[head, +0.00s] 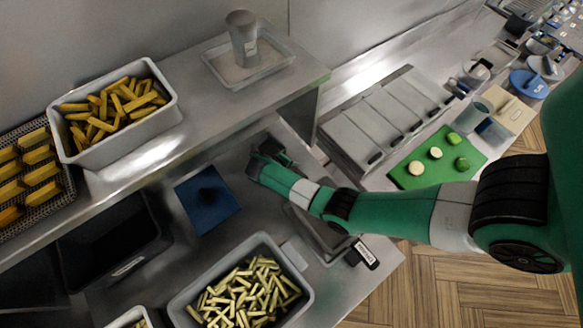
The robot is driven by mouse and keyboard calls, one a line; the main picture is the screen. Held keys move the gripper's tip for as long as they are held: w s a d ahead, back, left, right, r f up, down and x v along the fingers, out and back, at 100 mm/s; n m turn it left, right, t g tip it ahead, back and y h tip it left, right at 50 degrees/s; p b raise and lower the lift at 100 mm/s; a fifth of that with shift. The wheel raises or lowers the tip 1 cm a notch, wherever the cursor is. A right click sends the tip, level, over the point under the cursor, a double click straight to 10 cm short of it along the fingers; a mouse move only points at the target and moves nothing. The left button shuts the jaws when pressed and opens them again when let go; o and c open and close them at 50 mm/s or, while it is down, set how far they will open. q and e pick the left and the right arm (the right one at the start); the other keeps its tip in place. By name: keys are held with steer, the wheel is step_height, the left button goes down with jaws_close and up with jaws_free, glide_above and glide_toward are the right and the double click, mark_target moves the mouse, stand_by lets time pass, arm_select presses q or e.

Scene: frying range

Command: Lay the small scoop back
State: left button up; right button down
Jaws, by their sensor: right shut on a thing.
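My right gripper (268,158) reaches in from the right over the steel counter, close to the wall under the raised shelf. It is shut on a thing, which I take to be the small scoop. The jaws and the shadow hide most of it, so its shape and whether it touches the counter cannot be told. A blue square mat (222,207) lies on the counter to the left of the gripper, with a dark shadow on it. My left gripper is not in view.
A grey tub of pale raw fries (178,308) stands in front. A tub of golden fries (172,113) and a clear tray with a shaker (243,50) stand on the raised shelf (200,155). A black bin (110,245) is at left. A green board (405,178) lies at right.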

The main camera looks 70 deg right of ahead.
steer(key=shift+f, duration=0.4)
stand_by(0.5)
steer(key=c, duration=0.5)
jaws_free()
steer(key=shift+c, duration=0.2)
steer(key=p+v, duration=0.1)
steer(key=v, duration=1)
steer(key=shift+r+p, duration=0.35)
steer(key=shift+p, duration=0.05)
steer(key=shift+w, duration=0.1)
